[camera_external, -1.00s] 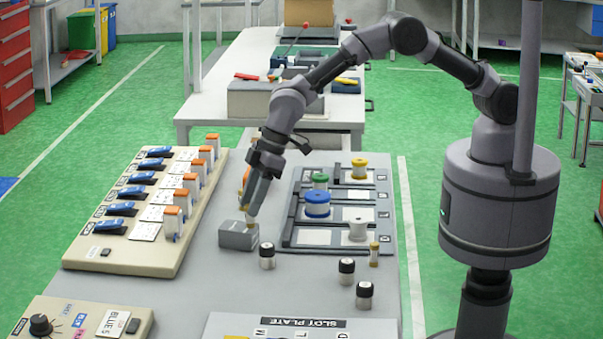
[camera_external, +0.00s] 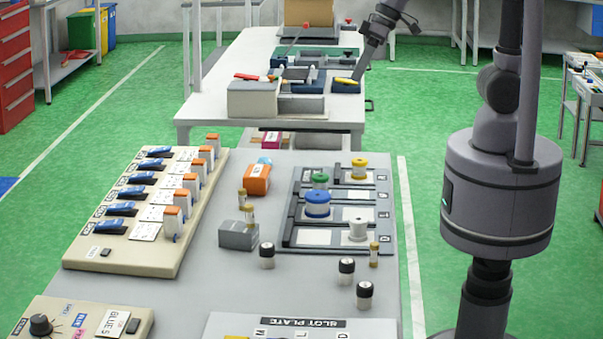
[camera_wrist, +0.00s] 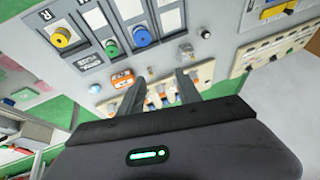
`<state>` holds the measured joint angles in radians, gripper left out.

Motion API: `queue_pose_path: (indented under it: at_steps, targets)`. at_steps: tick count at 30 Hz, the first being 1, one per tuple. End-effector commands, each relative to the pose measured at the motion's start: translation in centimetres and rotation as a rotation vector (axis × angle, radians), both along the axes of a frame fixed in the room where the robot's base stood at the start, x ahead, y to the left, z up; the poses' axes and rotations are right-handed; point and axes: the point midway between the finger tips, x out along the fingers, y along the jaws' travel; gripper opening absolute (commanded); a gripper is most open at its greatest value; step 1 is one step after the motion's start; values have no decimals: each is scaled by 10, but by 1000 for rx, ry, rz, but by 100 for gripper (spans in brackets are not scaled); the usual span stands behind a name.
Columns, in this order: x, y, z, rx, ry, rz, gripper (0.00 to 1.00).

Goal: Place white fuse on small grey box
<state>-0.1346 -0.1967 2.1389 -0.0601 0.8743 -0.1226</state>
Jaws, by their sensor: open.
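The small grey box (camera_external: 239,236) sits on the near table, left of the slotted spool tray. My gripper (camera_external: 358,72) is high and far back over the rear table, well away from the box. In the wrist view its two fingers (camera_wrist: 161,76) are apart with nothing between them; the box (camera_wrist: 186,52) shows beyond.
Black-capped jars (camera_external: 346,271) stand in front of the spool tray (camera_external: 290,222). An orange box (camera_external: 257,179) lies behind the grey box. A beige switch panel (camera_external: 120,257) is at left. The white rear table (camera_external: 200,105) holds grey bins.

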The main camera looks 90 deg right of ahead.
Motion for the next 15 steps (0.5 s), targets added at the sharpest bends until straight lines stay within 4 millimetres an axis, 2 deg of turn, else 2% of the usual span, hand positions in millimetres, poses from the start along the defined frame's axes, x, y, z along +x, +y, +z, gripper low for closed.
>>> queue_pose_path:
  at_steps: [1, 3, 6, 9, 15]
  targets:
    - [-39, -15, 10, 32, -24, -68, 41]
    - [-87, -29, 5, 75, -26, -157, 41]
    - [-130, -38, -8, 117, -28, -240, 41]
    - [-148, -40, -17, 135, -29, -278, 41]
    - [-150, -40, -18, 138, -26, -282, 41]
